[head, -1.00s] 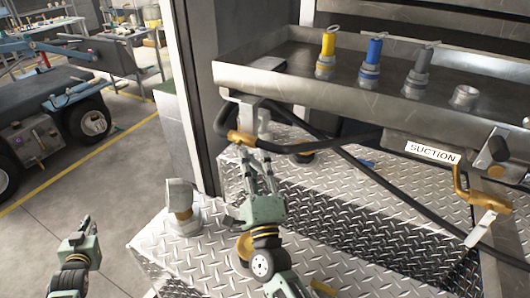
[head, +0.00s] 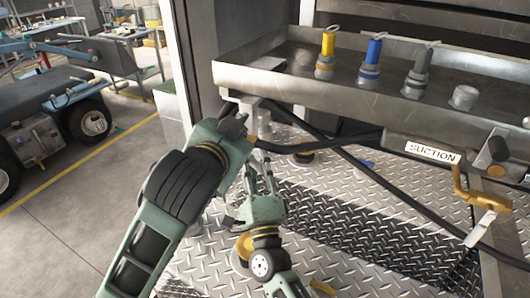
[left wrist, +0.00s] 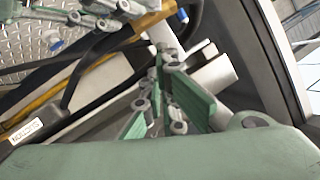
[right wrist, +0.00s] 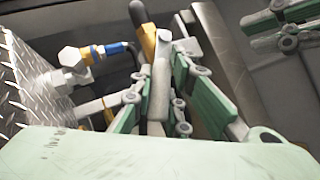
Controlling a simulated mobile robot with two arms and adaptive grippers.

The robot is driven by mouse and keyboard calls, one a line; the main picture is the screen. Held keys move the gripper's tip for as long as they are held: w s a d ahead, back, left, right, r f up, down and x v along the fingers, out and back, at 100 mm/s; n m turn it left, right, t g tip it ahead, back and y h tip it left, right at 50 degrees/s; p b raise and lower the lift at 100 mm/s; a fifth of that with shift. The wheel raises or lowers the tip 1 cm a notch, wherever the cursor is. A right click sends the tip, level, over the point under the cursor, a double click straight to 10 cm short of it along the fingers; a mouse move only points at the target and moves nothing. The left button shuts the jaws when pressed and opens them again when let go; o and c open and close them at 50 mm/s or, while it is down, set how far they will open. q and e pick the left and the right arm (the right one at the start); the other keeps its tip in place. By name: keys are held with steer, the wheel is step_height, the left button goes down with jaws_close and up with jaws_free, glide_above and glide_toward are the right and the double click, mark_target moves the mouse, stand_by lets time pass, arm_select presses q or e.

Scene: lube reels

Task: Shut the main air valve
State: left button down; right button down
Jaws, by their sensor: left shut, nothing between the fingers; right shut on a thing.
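An orange fitting (head: 250,138) sits on the dark hose under the tray; I cannot tell if it is the main air valve. My right gripper (head: 258,160) is just below it. In the right wrist view, the right fingers (right wrist: 160,95) are closed on a narrow pale grey part (right wrist: 161,70), with an orange piece (right wrist: 147,42) beside it. My left gripper is mostly hidden by its own arm in the head view. In the left wrist view its fingers (left wrist: 165,70) are shut and empty, in front of a pale grey cylinder (left wrist: 210,78).
An orange lever (head: 468,190) hangs near the SUCTION label (head: 433,152). A metal tray (head: 285,90) holds yellow, blue and grey nozzles. Dark hoses cross below it, above the tread-plate surface (head: 350,215). Open floor (head: 60,220) lies at the left.

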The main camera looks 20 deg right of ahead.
steer(key=shift+f, duration=0.3)
arm_select(q)
steer(key=s+d+m+g, duration=0.1)
steer(key=s+d+m, duration=0.15)
steer(key=s, duration=0.45)
arm_select(e)
steer(key=shift+a, duration=0.1)
arm_select(q)
steer(key=w+d+f, duration=0.3)
steer(key=w+f, duration=0.4)
steer(key=w, duration=0.1)
steer(key=shift+d+f+n, duration=0.2)
steer(key=shift+f+n, duration=0.05)
steer(key=shift+n, duration=0.1)
